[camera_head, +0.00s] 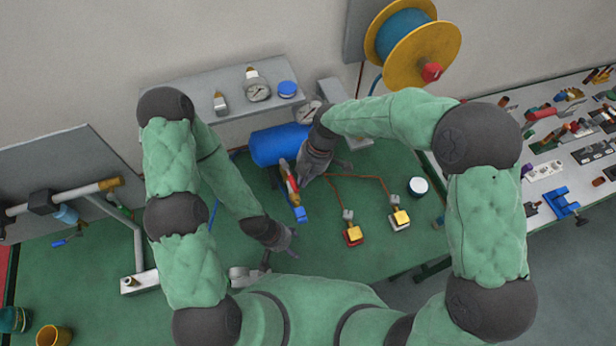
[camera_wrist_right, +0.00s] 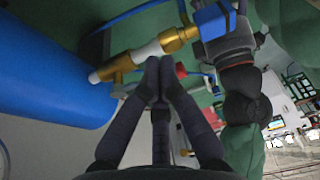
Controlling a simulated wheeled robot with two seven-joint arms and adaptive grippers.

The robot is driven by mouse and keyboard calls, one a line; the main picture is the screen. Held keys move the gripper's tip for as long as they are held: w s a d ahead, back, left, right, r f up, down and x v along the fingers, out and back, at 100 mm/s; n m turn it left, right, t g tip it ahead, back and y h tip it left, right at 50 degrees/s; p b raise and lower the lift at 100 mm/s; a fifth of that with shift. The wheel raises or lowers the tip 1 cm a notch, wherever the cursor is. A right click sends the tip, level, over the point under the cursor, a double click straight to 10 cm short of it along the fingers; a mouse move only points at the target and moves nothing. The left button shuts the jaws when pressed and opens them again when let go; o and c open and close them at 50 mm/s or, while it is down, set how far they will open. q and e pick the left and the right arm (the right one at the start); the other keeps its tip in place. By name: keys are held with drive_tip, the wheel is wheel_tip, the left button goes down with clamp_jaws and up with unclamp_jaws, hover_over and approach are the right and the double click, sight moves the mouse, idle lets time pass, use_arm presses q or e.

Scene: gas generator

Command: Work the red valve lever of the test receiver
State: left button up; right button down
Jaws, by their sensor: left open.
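The blue receiver tank (camera_head: 279,145) lies on the green bench; it also shows at the left of the right wrist view (camera_wrist_right: 45,75). A brass and white valve pipe (camera_wrist_right: 150,52) runs beside it, with a blue block (camera_wrist_right: 212,20) at its far end. A small red part (camera_wrist_right: 181,70), perhaps the lever, shows just beside my right fingertips, mostly hidden behind them. My right gripper (camera_wrist_right: 160,65) has its fingertips together at the pipe; I cannot tell whether the red part is between them. My left gripper (camera_head: 288,244) is open and empty, low in front of the valve.
Gauges (camera_head: 257,89) stand on a grey shelf behind the tank. Two yellow-topped fittings (camera_head: 353,234) and a white-topped jar (camera_head: 418,187) are on the bench to the right. A metal stand (camera_head: 138,250) is at left. A yellow hose reel (camera_head: 412,40) hangs on the wall.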

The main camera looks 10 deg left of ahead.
idle(0.6)
drive_tip(key=v, duration=1.2)
drive_tip(key=shift+s, duration=0.15)
